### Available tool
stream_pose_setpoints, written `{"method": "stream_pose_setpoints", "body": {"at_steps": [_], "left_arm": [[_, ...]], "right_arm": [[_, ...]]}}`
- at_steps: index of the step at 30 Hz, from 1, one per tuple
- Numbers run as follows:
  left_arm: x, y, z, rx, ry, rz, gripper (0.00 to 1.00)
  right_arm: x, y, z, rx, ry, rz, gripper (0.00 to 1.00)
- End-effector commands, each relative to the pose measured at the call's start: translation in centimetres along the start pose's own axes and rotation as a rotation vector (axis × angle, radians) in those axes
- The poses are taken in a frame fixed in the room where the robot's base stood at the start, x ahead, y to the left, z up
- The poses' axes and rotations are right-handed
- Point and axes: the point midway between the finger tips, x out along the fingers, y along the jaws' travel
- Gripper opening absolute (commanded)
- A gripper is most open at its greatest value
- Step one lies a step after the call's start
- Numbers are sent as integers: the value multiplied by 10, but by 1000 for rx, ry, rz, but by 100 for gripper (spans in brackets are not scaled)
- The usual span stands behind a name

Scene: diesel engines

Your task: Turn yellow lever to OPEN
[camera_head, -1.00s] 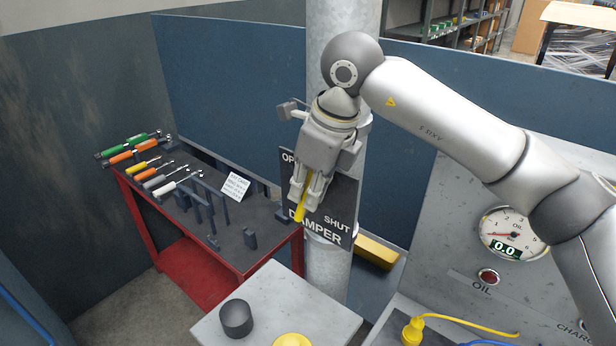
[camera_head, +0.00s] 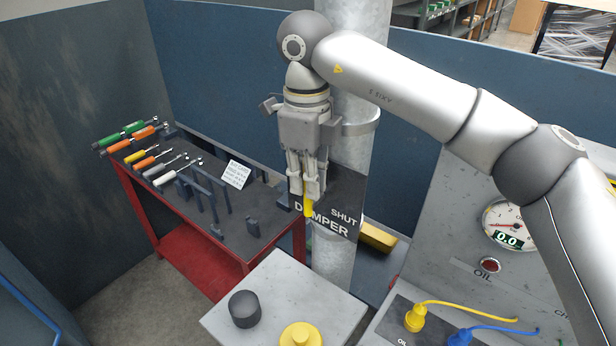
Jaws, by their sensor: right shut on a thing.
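The yellow lever (camera_head: 308,207) shows as a short tip below the fingers of my right gripper (camera_head: 308,192). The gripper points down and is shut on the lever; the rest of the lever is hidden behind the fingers. Behind it the dark damper plate (camera_head: 345,205) is fixed to the grey vertical pipe (camera_head: 334,262). The words SHUT and DAMPER are partly readable; the OPEN marking is covered by my gripper. My left gripper is not in view.
A red bench (camera_head: 272,268) at left carries screwdrivers, dark holders and a white card (camera_head: 236,174). A grey box top (camera_head: 335,313) in front has a black knob (camera_head: 244,308) and a yellow button (camera_head: 301,335). A panel with an oil gauge (camera_head: 508,226) stands at right.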

Motion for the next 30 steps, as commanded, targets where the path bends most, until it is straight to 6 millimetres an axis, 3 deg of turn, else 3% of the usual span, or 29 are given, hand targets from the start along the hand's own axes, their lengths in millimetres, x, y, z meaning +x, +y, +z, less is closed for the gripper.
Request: {"method": "stream_pose_setpoints", "body": {"at_steps": [2,3,6,13,24,30], "left_arm": [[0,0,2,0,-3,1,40],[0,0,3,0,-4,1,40],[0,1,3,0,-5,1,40],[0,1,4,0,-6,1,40],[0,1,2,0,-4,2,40],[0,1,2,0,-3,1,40]], "right_arm": [[1,0,0,0,3,1,0],[1,0,-1,0,3,1,13],[1,0,-1,-1,3,2,24],[-9,0,0,0,1,1,24],[-85,0,0,0,-1,-2,24],[-112,0,0,1,1,-1,24]]}}
